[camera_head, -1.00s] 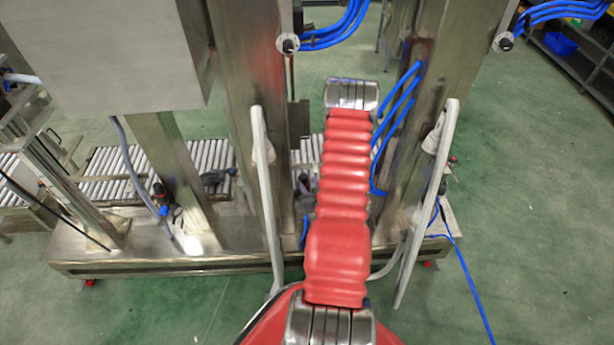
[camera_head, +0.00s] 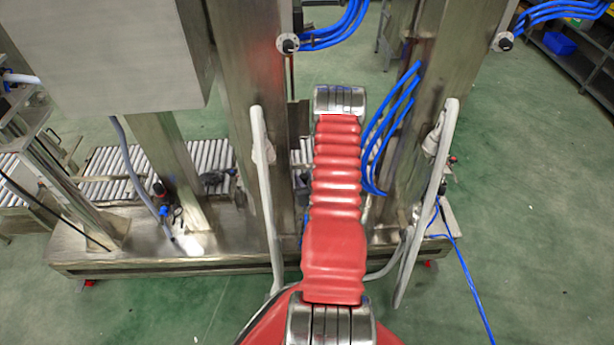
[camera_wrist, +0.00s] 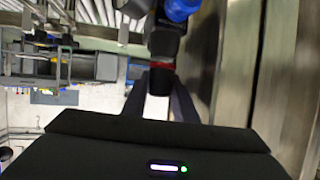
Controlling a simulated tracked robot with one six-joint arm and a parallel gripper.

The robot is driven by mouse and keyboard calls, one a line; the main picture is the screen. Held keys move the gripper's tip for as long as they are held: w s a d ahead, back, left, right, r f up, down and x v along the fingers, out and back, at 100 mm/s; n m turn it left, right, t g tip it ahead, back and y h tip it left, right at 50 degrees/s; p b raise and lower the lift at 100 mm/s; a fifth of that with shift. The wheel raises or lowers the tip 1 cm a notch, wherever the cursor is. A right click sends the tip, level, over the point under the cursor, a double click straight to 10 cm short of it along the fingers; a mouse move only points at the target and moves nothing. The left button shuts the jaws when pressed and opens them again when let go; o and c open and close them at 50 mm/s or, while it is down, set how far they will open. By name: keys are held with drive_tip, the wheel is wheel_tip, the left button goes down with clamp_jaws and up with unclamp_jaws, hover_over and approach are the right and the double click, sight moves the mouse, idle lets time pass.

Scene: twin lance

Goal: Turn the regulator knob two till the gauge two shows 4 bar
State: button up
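In the wrist view a black regulator body with a red ring and a black knob end (camera_wrist: 161,77) sits below a blue fitting (camera_wrist: 180,8). My gripper (camera_wrist: 159,98) has its two dark fingers apart, one on each side of the knob end. I cannot tell whether they touch it. In the head view my red arm hides the gripper and this regulator. No gauge face can be read in either view, and I cannot tell which regulator is number two.
Another black regulator with blue parts (camera_head: 162,197) stands at the left of the steel base (camera_head: 160,258). Steel columns (camera_head: 250,110), pale curved bars (camera_head: 266,190) and blue hoses (camera_head: 388,125) flank my arm. Green floor lies clear in front.

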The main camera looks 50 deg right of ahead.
drive_tip(key=c, duration=0.3)
drive_tip(key=shift+m+g+h, duration=0.5)
drive_tip(key=shift+m+h, duration=0.3)
drive_tip(key=o, duration=0.7)
drive_tip(key=shift+o, duration=0.2)
drive_tip(key=v, duration=1.3)
drive_tip(key=shift+s+r, duration=0.3)
